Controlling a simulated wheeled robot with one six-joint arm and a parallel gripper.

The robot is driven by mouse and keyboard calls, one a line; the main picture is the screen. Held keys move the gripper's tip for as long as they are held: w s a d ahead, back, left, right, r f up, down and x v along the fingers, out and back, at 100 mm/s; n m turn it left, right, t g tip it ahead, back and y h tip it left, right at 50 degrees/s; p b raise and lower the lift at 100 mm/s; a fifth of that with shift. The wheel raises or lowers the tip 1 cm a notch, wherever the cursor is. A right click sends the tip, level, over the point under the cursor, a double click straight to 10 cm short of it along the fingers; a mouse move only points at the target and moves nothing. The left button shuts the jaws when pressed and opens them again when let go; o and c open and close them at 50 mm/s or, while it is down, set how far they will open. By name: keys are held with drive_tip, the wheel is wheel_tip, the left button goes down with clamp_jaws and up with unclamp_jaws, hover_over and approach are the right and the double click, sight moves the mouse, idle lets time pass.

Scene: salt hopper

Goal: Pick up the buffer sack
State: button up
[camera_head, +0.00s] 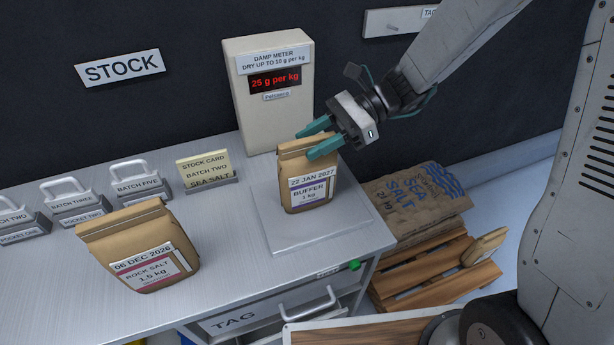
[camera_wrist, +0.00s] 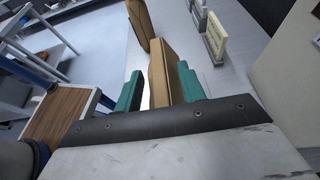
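The buffer sack (camera_head: 310,183) is a brown paper bag with a white and purple label reading "22 JAN 2027 BUFFER 1 kg". It stands upright on the flat plate (camera_head: 275,232) in front of the damp meter. My gripper (camera_head: 319,142) is at the sack's top, its teal fingers on either side of the folded upper edge. In the wrist view the sack's top (camera_wrist: 167,72) lies between the fingers. A gap shows beside the left finger, and the right finger is close to the sack; I cannot tell whether it touches.
A rock salt sack (camera_head: 142,250) stands on the bench at left. A stock card (camera_head: 204,168) and several handled pocket blocks stand behind it. The damp meter (camera_head: 270,95) reads 25 g per kg. A sea salt sack (camera_head: 418,203) lies on a pallet at right.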

clamp_jaws()
drive_tip(key=shift+r, duration=0.1)
idle(1.2)
